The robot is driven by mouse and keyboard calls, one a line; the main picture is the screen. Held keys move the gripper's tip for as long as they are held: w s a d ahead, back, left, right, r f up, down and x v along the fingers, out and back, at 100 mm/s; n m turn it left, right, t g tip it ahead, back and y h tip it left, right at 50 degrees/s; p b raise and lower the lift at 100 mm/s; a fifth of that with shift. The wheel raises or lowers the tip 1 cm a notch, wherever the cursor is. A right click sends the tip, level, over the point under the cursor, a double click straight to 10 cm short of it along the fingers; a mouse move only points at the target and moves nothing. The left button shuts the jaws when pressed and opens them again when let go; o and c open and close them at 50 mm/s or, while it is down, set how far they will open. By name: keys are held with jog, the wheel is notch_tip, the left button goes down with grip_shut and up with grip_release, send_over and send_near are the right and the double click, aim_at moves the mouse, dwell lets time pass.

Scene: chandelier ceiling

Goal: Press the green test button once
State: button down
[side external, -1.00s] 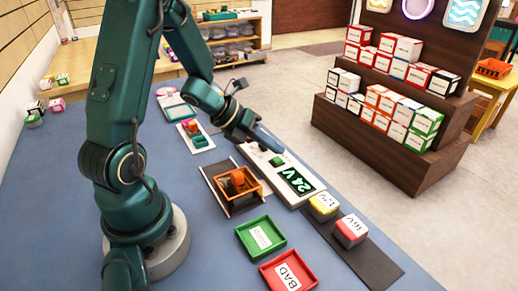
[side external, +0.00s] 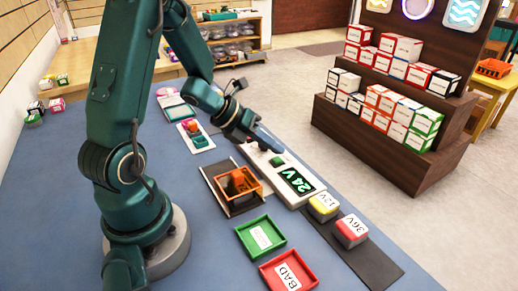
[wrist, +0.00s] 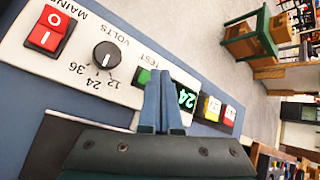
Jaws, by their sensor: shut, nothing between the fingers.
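The green test button (side external: 277,161) sits on the white tester panel (side external: 312,196). It also shows in the wrist view (wrist: 143,77), just left of my fingertips and partly hidden by them. The dark display (side external: 297,181) reads 24 V in green. My gripper (side external: 276,149) is shut and empty, with its fingertips close above the button in the side view. It also shows in the wrist view (wrist: 160,74). I cannot tell whether the tips touch the button.
The panel also carries a red mains switch (wrist: 50,29) and a black volts knob (wrist: 106,54). A yellow 12V block (side external: 323,207) and a red 36V block (side external: 350,231) stand beyond it. An orange fixture (side external: 238,184), green tray (side external: 261,237) and red BAD tray (side external: 289,272) are nearby.

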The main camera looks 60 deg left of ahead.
aim_at(272, 164)
jog(key=shift+f, duration=0.15)
jog(key=shift+f, duration=0.3)
jog(key=shift+f, duration=0.5)
dwell(0.6)
jog(key=shift+r, duration=0.95)
jog(key=shift+r, duration=2.5)
